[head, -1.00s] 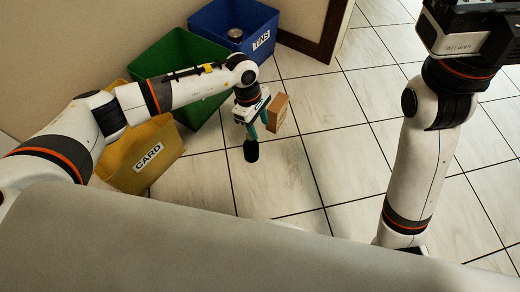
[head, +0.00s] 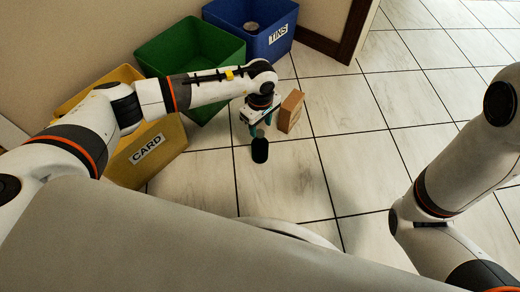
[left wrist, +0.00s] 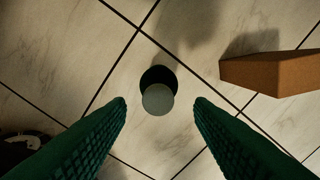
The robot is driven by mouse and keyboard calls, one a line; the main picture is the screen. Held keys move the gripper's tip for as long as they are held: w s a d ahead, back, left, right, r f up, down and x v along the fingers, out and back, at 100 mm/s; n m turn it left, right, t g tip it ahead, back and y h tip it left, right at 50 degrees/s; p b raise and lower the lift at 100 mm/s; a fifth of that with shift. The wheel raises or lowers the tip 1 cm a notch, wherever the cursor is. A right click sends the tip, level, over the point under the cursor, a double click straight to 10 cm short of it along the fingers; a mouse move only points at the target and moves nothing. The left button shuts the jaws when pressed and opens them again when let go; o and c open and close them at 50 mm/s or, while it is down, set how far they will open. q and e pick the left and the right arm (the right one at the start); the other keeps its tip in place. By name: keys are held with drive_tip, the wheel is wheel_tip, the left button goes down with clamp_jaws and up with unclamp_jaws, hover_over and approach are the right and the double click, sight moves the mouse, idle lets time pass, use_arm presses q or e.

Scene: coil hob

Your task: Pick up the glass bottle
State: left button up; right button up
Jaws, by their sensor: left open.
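A dark upright object with a greyish top, which looks like the glass bottle (head: 260,152), stands on the tiled floor just below my left gripper (head: 257,128). In the left wrist view the bottle (left wrist: 158,98) is seen from above as a round grey disc with a dark round shape behind it. It lies between the lines of my two green ridged fingers, with gaps on both sides. My left gripper is open and empty, pointing down. The fingers hide part of the bottle in the head view. My right gripper is out of view.
A brown box (head: 291,112) stands close to the right of the left gripper. A yellow CARD bin (head: 150,152), a green bin (head: 220,91) and a blue TINS bin (head: 279,43) line the wall. A tin (head: 251,27) sits in the blue bin. The floor rightward is clear.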

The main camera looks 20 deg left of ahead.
sight(260, 132)
use_arm(q)
wheel_tip(260, 132, down, 5)
drive_tip(key=b, duration=0.3)
drive_tip(key=shift+a+r+b, duration=0.1)
drive_tip(key=shift+a+b, duration=0.05)
drive_tip(key=shift+b, duration=0.15)
drive_tip(key=shift+r, duration=0.1)
clamp_jaws()
